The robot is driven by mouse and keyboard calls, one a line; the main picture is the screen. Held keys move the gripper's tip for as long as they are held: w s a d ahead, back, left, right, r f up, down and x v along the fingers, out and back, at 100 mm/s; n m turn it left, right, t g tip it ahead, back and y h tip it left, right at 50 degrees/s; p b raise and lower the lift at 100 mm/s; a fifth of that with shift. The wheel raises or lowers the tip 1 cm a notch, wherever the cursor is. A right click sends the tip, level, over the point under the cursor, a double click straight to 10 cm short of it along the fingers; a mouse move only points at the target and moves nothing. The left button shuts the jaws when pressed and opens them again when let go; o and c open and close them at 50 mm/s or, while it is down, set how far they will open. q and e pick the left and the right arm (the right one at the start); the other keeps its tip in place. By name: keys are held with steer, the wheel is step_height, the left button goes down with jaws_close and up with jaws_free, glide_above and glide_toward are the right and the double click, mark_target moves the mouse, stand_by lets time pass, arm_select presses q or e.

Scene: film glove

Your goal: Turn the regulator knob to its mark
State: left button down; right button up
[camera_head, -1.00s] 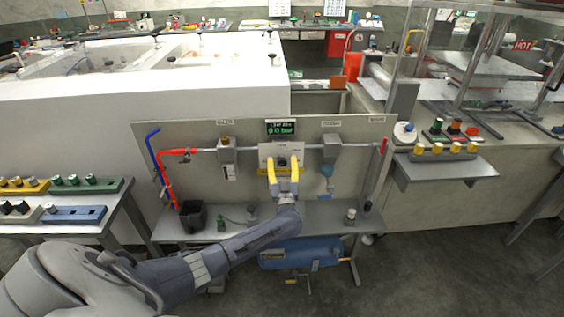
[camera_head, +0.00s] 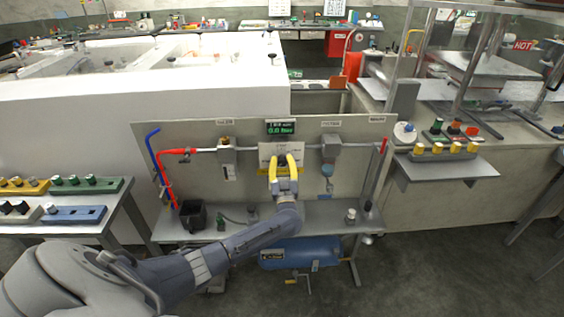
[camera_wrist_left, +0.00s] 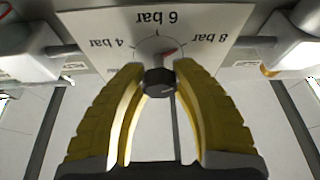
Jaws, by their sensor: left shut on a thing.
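The dark regulator knob (camera_wrist_left: 158,83) sits on a white dial plate (camera_wrist_left: 205,22) with printed marks of 4, 6 and 8 bar, upside down in the left wrist view. A small red pointer (camera_wrist_left: 170,51) shows by the knob, on the 8 bar side of the 6 bar label. My left gripper (camera_wrist_left: 159,76) is shut on the knob, one yellow finger on each side. In the head view my left gripper (camera_head: 283,159) reaches the plate (camera_head: 267,151) and covers the knob. My right gripper is not in view.
Pipe fittings (camera_head: 226,148) flank the plate on the panel. A black bin (camera_head: 193,214) and small items stand on the bench shelf below, with a blue tank (camera_head: 300,252) underneath.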

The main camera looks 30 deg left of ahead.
arm_select(q)
steer(key=shift+n, duration=0.4)
steer(key=n+g+y, duration=0.1)
steer(key=n, duration=0.1)
steer(key=n+g, duration=0.1)
steer(key=n, duration=0.2)
steer(key=n+g+y, duration=0.1)
steer(key=n, duration=0.2)
steer(key=shift+y, duration=0.3)
steer(key=n+g, duration=0.1)
steer(key=n, duration=0.2)
steer(key=n+g, duration=0.2)
steer(key=n, duration=0.2)
steer(key=shift+s+a, duration=0.1)
steer(key=n+g, duration=0.1)
steer(key=n, duration=0.2)
steer(key=n+g+h, duration=0.1)
steer(key=n, duration=0.2)
steer(key=shift+a+f, duration=0.1)
steer(key=shift+f, duration=0.1)
steer(key=n+h, duration=0.1)
steer(key=n, duration=0.2)
steer(key=shift+n+g+h, duration=0.3)
steer(key=shift+g+h, duration=0.1)
steer(key=shift+s+f+n+h, duration=0.1)
steer(key=shift+f+n+h, duration=0.1)
steer(key=shift+n+h, duration=0.35)
steer(key=shift+n, duration=0.25)
